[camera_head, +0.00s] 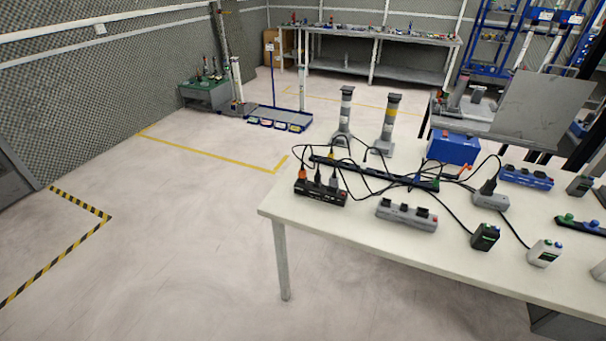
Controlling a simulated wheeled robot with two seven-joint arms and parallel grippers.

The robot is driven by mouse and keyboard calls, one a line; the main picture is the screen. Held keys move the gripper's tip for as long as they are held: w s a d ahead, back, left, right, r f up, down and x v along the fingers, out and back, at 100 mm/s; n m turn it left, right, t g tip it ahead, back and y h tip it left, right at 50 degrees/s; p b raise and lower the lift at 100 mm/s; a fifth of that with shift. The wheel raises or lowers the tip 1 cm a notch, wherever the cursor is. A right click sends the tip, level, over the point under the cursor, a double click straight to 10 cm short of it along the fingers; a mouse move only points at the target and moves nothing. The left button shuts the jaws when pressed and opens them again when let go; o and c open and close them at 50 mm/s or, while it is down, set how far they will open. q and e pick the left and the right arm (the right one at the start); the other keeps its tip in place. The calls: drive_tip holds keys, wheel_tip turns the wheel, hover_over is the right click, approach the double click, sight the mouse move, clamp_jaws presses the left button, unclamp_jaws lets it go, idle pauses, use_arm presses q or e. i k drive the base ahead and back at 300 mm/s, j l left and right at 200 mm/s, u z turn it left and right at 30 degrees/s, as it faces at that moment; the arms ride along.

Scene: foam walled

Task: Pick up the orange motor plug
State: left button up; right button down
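A small orange plug (302,174) stands upright at the left end of a black socket block (320,194), near the left corner of the white table (350,227). It appears seated in the block, with dark plugs beside it and black cables rising around it. Whether this is the motor plug cannot be told at this size. Neither of my grippers shows in the head view.
A grey socket strip (407,215), a blue box (453,148), two striped columns (388,123) and several small devices share the table with tangled cables. The floor left of the table is open. A blue-edged platform (280,119) stands farther back.

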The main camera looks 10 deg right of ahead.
sight(302, 172)
drive_tip(key=i+j+z, duration=0.15)
drive_tip(key=z, duration=0.25)
drive_tip(key=i+j+z, duration=0.1)
drive_tip(key=z, duration=0.35)
drive_tip(key=i+j+z, duration=0.1)
drive_tip(key=j+z, duration=0.3)
drive_tip(key=l, duration=0.1)
